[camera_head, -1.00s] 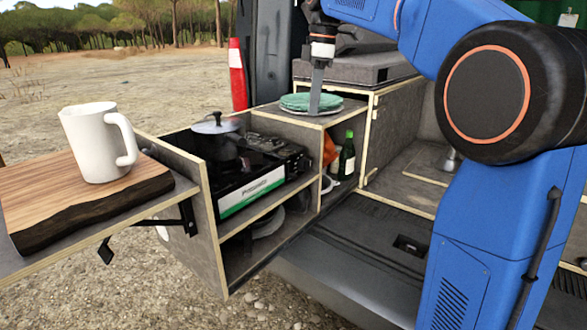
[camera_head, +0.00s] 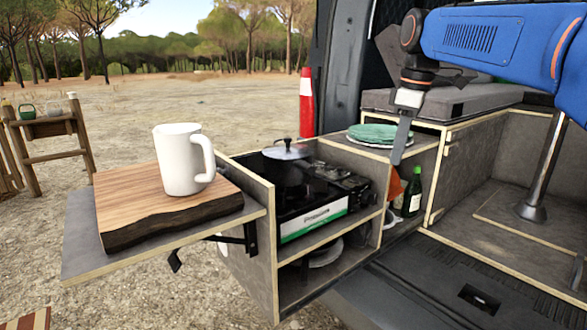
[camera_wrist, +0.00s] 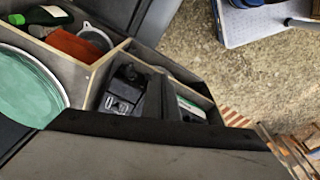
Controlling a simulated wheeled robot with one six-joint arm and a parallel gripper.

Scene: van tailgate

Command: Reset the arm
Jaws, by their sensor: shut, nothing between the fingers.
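My gripper (camera_head: 400,148) hangs fingers down in the head view, in front of the shelf top beside the green plates. Its fingers are together with nothing between them. My blue arm reaches in from the upper right. The green plates (camera_head: 374,134) lie stacked on the shelf top, just left of and behind the fingers. In the wrist view, a green plate (camera_wrist: 25,92) shows at the left edge. Whether the fingers touch the shelf cannot be told.
A white mug (camera_head: 181,160) stands on a wooden board (camera_head: 135,207) on the fold-out table. A stove (camera_head: 328,207) with a lidded pot (camera_head: 288,168) sits in the cabinet, beside a green bottle (camera_head: 412,190). A red-and-white cone (camera_head: 307,105) stands behind. Open ground lies left.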

